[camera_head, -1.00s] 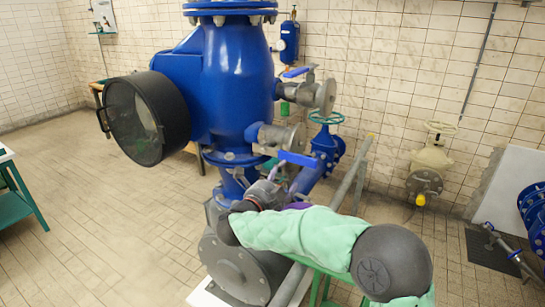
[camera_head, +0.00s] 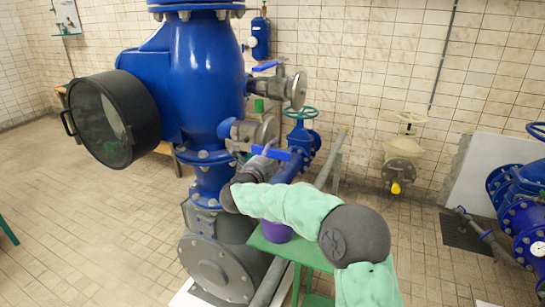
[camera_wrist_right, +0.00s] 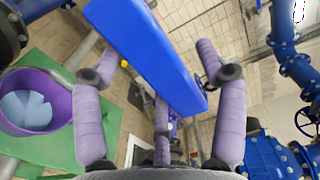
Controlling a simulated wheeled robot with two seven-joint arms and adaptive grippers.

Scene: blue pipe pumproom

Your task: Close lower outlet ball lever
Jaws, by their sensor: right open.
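The lower outlet ball valve (camera_head: 254,131) sits on the right side of the blue vessel, with its blue lever (camera_head: 271,152) sticking out to the right. In the right wrist view the lever (camera_wrist_right: 145,52) is large and runs diagonally between my spread purple fingers. My right gripper (camera_head: 266,163) is open at the lever, seen small and partly hidden by its own wrist in the head view. The right wrist view shows its fingers (camera_wrist_right: 160,75) apart; I cannot tell whether any finger touches the lever. My left gripper is out of view.
The upper valve's blue lever (camera_head: 265,66) is above. A purple bucket (camera_head: 277,232) stands on a green table (camera_head: 302,252) below my right arm. A blue pipe valve with a green handwheel (camera_head: 301,113) stands close behind. Tiled floor lies open at left.

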